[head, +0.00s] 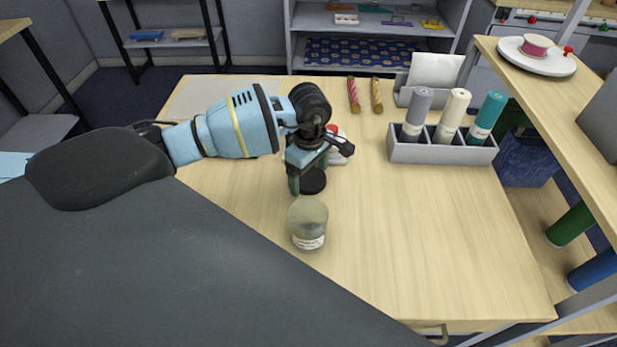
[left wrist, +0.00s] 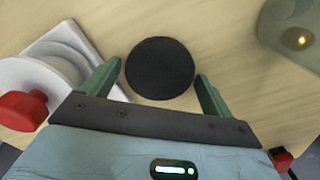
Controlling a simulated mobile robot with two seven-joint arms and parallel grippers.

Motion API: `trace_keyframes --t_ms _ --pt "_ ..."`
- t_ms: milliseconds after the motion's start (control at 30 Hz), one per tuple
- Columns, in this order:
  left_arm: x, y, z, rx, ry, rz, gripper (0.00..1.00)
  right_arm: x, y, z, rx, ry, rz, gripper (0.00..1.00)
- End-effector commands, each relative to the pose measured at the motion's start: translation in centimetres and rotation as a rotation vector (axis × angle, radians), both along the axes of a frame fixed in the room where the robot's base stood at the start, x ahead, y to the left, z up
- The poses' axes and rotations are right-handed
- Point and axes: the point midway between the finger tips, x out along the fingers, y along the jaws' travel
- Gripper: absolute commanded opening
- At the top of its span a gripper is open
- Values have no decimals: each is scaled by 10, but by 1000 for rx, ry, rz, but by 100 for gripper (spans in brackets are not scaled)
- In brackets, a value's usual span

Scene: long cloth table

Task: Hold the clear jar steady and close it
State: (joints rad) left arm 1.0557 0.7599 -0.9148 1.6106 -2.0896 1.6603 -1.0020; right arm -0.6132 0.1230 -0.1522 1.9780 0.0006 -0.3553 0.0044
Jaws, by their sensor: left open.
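The clear jar (head: 308,222) stands upright on the table with a white label low on its front. Its top bears no black lid. Part of it shows at the upper right of the left wrist view (left wrist: 288,32). A round black lid (left wrist: 160,68) lies flat on the table just behind the jar, and its edge shows in the head view (head: 314,182). My left gripper (left wrist: 158,76) is open above the lid, with a green finger on each side of it. I cannot tell whether the fingers touch it. My right gripper is not in view.
A white holder with a red knob (left wrist: 22,110) stands close beside the left gripper. A grey rack (head: 440,152) with several rolls stands at the back right, near two patterned tubes (head: 354,95). The table's right front is clear.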

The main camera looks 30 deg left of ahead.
Motion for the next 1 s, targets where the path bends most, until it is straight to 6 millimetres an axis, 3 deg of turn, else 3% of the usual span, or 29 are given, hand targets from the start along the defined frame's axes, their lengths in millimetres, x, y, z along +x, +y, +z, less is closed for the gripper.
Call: trace_keyframes --t_ms 300,567,867,1000 --pt "0 0 0 0 -1 -1 85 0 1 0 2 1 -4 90" --pt "0 0 0 0 -1 -1 53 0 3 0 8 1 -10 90" --pt "0 0 2 0 -2 -1 53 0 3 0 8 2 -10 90" --pt "1 0 17 1 -5 -1 53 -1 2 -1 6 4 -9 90"
